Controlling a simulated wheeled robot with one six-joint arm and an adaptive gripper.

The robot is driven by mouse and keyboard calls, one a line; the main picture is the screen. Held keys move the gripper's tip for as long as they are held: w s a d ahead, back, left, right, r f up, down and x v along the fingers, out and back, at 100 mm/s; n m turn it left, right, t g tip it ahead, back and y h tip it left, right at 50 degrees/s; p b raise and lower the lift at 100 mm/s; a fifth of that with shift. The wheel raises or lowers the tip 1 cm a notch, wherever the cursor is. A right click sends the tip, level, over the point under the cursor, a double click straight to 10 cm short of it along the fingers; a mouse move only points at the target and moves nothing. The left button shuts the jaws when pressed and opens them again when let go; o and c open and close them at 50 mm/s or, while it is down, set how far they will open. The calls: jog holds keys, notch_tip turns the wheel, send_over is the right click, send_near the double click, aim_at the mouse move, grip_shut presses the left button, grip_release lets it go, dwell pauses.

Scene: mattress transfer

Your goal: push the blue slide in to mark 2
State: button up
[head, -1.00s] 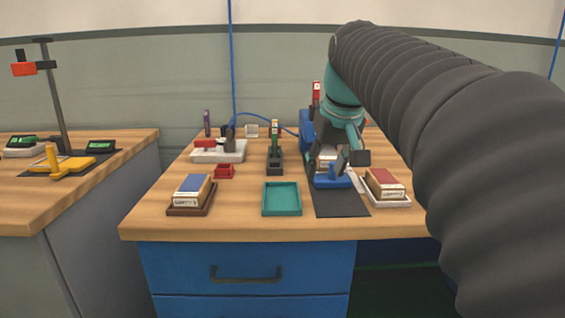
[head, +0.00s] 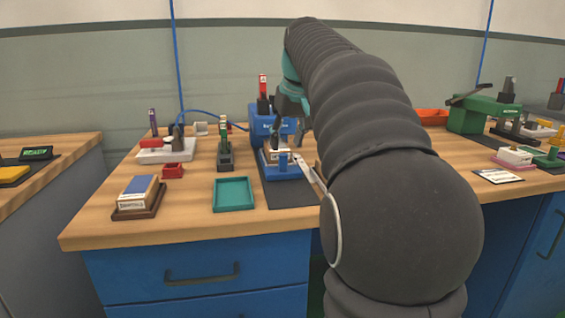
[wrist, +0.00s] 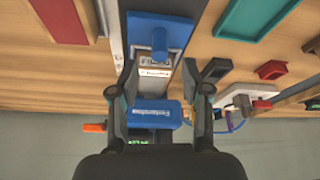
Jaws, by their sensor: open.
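The blue slide (head: 290,173) with its upright post sits at the front of the blue machine (head: 262,124), above a dark mat. The slide also shows in the wrist view (wrist: 172,29), with a pale, printed block (wrist: 154,73) between it and the blue machine (wrist: 155,114). My gripper (head: 290,118) is open and empty, raised over the machine end and apart from the slide's post. In the wrist view its fingers (wrist: 160,78) stand wide on either side of the pale block. I cannot make out mark 2.
A teal tray (head: 234,194) lies left of the mat, and a boxed pad on a brown tray (head: 138,197) lies farther left. A small red box (head: 173,171) and a dark stand (head: 225,158) are behind. My arm hides the bench right of the slide.

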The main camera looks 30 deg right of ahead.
aim_at(284, 155)
jog(key=shift+b+x, duration=0.4)
jog(key=shift+x, duration=2.75)
grip_shut()
